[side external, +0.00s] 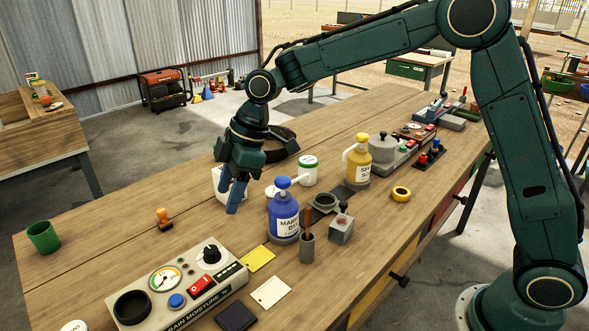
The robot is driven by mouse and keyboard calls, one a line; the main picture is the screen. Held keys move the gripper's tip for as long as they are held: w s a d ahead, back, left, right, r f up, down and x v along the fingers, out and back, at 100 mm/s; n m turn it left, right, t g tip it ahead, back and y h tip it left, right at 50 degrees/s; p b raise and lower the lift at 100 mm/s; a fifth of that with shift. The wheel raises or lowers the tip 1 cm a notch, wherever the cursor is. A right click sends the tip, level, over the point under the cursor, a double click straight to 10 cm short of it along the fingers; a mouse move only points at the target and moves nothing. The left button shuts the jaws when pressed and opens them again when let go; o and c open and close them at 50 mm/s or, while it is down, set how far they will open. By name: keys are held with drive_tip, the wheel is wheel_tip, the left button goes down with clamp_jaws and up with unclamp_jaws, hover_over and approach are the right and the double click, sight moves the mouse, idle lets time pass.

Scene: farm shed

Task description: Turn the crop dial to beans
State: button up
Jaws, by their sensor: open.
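The grain moisture tester (182,285) is a grey box at the front left of the bench. The knob on its top right, a black crop dial (211,254) on a pale round plate, stands free. Its crop labels and pointer are too small to read. My gripper (231,196) points down above the bench, behind and slightly right of the tester, apart from the dial. Its blue fingers are open, in front of a white container (219,184); I see nothing held between them.
The tester also carries a gauge (165,278), a red switch (202,286), a blue button (177,300) and a black ring (132,307). A blue pump bottle (284,217) stands right of my gripper. A wooden stamp (163,218) and green cup (43,237) stand left. Bench between stamp and gripper is clear.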

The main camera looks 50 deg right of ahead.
sight(210, 249)
drive_tip(key=x, duration=1.3)
drive_tip(key=shift+w+a+f, duration=0.1)
drive_tip(key=shift+a+f, duration=0.05)
drive_tip(key=c, duration=1)
drive_tip(key=shift+o, duration=0.2)
drive_tip(key=shift+m, duration=0.4)
drive_tip(key=m+t, duration=0.1)
drive_tip(key=m, duration=0.3)
drive_tip(key=shift+a+t+h, duration=0.15)
drive_tip(key=shift+t+h, duration=0.25)
drive_tip(key=m+h, duration=0.1)
drive_tip(key=m, duration=0.2)
drive_tip(key=m+t+h, duration=0.1)
drive_tip(key=m, duration=0.1)
drive_tip(key=shift+a+m, duration=0.1)
drive_tip(key=shift+m, duration=0.3)
